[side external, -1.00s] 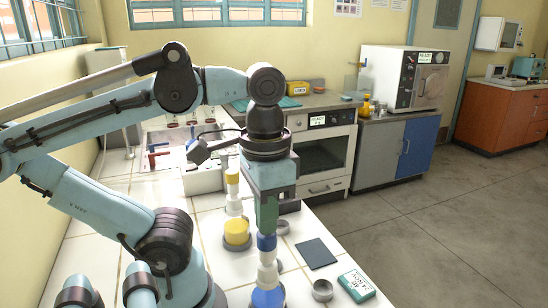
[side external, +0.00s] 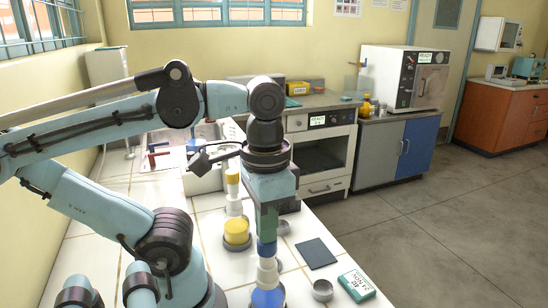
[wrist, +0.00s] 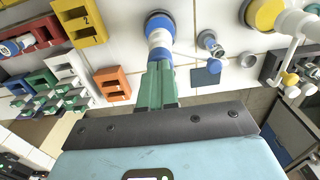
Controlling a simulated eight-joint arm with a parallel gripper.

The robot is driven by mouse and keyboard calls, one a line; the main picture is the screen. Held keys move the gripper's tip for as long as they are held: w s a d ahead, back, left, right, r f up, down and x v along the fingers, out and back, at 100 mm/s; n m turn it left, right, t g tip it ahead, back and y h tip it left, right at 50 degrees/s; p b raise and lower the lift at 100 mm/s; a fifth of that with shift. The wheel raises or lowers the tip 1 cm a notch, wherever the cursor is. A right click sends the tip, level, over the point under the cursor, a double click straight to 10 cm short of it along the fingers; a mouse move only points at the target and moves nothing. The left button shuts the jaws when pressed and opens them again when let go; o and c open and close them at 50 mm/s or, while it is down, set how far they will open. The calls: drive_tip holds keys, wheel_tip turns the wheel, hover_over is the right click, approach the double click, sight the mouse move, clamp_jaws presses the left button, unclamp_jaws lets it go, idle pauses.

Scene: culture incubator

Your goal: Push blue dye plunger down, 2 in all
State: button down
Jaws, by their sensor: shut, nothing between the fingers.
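The blue dye bottle (side external: 268,297) stands on the white tiled bench at the bottom of the side view, with a white pump neck (side external: 267,272) and a blue plunger cap (side external: 266,249) on top. My gripper (side external: 266,238) is shut and points straight down, its green fingertips on the blue cap, seemingly touching it. In the wrist view the shut green fingers (wrist: 160,65) meet the blue cap (wrist: 159,54), with the white neck and blue bottle (wrist: 157,18) in line beyond. The fingers hide the cap's top.
A yellow dye bottle (side external: 237,234) with a white and yellow pump stands behind the blue one. A dark pad (side external: 317,253), a small metal cup (side external: 323,290) and a green labelled box (side external: 357,285) lie to the right. Coloured racks (wrist: 112,84) show in the wrist view.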

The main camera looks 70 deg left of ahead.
drive_tip(key=shift+r, duration=1.45)
drive_tip(key=shift+f, duration=0.15)
drive_tip(key=shift+f, duration=1.45)
drive_tip(key=shift+r, duration=1.6)
wheel_tip(320, 180, up, 6)
